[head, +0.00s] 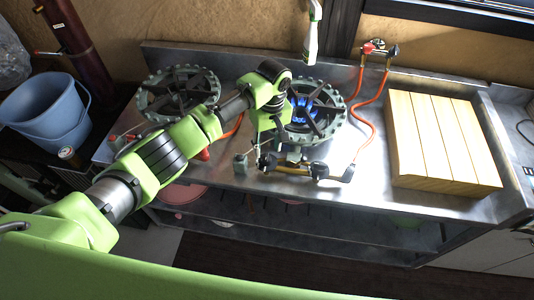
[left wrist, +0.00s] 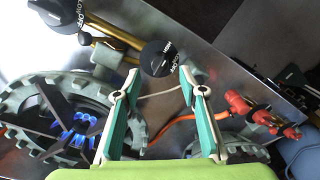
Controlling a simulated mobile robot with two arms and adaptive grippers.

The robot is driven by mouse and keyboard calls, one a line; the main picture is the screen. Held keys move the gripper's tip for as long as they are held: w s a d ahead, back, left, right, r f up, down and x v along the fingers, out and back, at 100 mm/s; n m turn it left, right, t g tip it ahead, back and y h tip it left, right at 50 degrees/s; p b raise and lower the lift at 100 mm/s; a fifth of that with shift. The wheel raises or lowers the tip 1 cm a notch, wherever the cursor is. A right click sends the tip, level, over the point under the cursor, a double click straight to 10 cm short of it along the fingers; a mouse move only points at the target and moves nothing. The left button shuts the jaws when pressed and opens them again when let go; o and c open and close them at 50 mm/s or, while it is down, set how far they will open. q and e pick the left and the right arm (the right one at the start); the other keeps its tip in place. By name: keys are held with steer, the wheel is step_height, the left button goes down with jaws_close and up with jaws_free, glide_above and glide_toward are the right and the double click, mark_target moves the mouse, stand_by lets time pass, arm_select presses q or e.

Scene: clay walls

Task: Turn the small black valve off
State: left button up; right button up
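Two round black knobs show in the left wrist view. One knob (left wrist: 160,57) sits just beyond my fingertips, with white lettering on its rim. The other knob (left wrist: 58,10) is at the top left, cut by the frame edge, on a yellow pipe. My left gripper (left wrist: 160,88) is open and empty, its fingers spread to either side of the nearer knob's line; I cannot tell if they touch it. In the head view my left gripper (head: 264,138) points down at the front of the right burner (head: 337,118), which has a blue flame (head: 304,108). My right gripper is not in view.
A second burner (head: 177,92) stands left, unlit. Orange hoses (head: 366,122) run behind to wall fittings (head: 379,50). A slatted wooden board (head: 440,140) lies right. A spray bottle (head: 311,38) is at the back. A blue bucket (head: 45,108) stands far left.

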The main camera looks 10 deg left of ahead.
mark_target(267, 156)
arm_select(q)
step_height(267, 156, down, 5)
steer(key=shift+f, duration=0.1)
steer(key=shift+a, duration=0.1)
jaws_close()
